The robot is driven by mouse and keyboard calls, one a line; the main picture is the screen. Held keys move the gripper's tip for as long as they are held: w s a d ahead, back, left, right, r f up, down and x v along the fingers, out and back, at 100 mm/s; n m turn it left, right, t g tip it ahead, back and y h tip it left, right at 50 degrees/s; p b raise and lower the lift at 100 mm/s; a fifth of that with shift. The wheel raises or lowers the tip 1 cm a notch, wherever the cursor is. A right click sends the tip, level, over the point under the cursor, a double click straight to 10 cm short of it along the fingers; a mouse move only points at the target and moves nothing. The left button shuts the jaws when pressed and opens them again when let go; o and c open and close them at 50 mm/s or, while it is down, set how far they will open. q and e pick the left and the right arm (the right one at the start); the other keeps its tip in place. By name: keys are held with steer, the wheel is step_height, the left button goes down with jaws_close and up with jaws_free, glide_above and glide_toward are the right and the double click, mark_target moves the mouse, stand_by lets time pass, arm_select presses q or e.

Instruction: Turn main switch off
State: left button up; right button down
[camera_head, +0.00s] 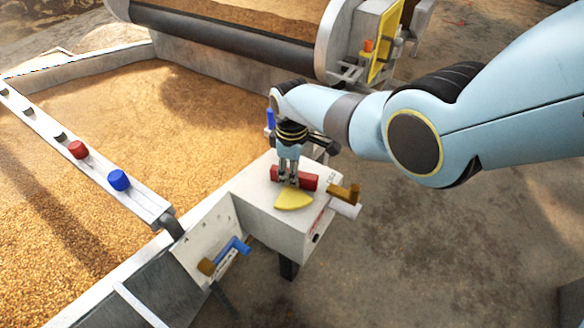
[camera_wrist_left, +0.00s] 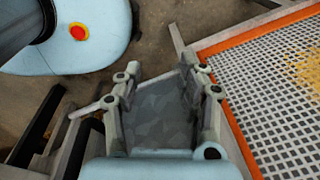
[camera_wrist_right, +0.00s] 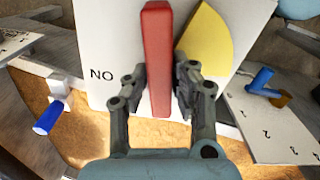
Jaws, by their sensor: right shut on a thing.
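The main switch has a red bar handle (camera_head: 308,182) on top of a white box (camera_head: 265,222), beside a yellow sector (camera_head: 294,201). My right gripper (camera_head: 288,179) reaches down onto the handle from above. In the right wrist view the red handle (camera_wrist_right: 157,50) stands between the fingers of my right gripper (camera_wrist_right: 160,82), which are shut on it. The yellow sector (camera_wrist_right: 208,45) lies just right of the handle there, and the word "NO" is printed to its left. My left gripper (camera_wrist_left: 160,75) is open and empty, over a dark grey surface; it is out of the head view.
A grain bed (camera_head: 170,110) fills the trough at left, with a rail of red and blue knobs (camera_head: 119,180). A panel with a blue handle (camera_head: 236,245) adjoins the box. A brown-handled valve (camera_head: 345,194) sticks out at its right. A drum (camera_head: 225,25) stands behind.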

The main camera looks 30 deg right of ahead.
steer(key=shift+s+m, duration=0.1)
steer(key=shift+m, duration=1.2)
steer(key=shift+m+p, duration=0.3)
steer(key=c, duration=1.1)
jaws_free()
steer(key=shift+a, duration=0.1)
step_height(320, 180, up, 12)
